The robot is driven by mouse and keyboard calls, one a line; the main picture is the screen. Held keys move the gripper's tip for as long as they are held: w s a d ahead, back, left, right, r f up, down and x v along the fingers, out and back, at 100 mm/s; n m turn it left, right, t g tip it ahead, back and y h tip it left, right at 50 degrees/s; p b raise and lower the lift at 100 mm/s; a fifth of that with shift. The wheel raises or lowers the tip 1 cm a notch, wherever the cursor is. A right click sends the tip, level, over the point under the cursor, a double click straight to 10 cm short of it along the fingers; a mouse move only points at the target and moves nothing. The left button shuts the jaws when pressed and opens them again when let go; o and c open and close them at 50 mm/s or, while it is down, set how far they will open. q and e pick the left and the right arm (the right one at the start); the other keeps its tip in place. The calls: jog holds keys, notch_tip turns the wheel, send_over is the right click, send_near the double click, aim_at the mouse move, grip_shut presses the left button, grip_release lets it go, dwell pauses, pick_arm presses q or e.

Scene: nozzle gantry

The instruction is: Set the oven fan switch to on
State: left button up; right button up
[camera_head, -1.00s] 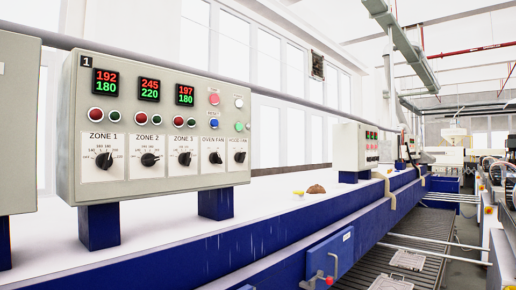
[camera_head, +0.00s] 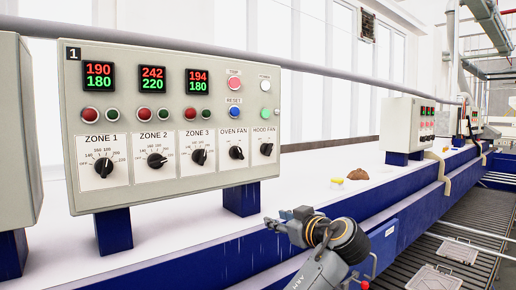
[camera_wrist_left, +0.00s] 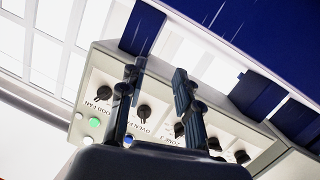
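The oven fan switch (camera_head: 236,153) is a small black rotary knob on a white plate, in the lower right part of the grey control panel (camera_head: 150,197). Its exact pointer setting is too small to tell. The hood fan knob (camera_head: 266,149) is just to its right. My left gripper (camera_head: 277,219) is below and in front of the panel's lower right corner, apart from the switch. In the left wrist view its two fingers (camera_wrist_left: 158,80) are spread and empty. The oven fan knob (camera_wrist_left: 144,111) shows between them, beyond the fingers. My right gripper is not in view.
Zone knobs (camera_head: 157,160) sit left of the switch; a red stop button (camera_head: 234,83) and a blue reset button (camera_head: 235,112) sit above it. A blue leg (camera_head: 241,199) holds the panel over the white surface. A second panel (camera_head: 402,125) stands farther right.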

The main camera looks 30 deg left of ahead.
pick_arm(q)
notch_tip(320, 180, up, 15)
jog(key=s+n+g+y, duration=0.2)
jog(key=n+y, duration=0.1)
jog(key=n, duration=0.3)
jog(key=p, duration=0.8)
send_near(240, 152)
jog(key=x, duration=0.7)
jog(key=shift+a+r, duration=0.1)
jog(key=shift+a, duration=0.1)
jog(key=shift+w+a, duration=0.25)
jog(key=shift+a, duration=0.3)
grip_shut()
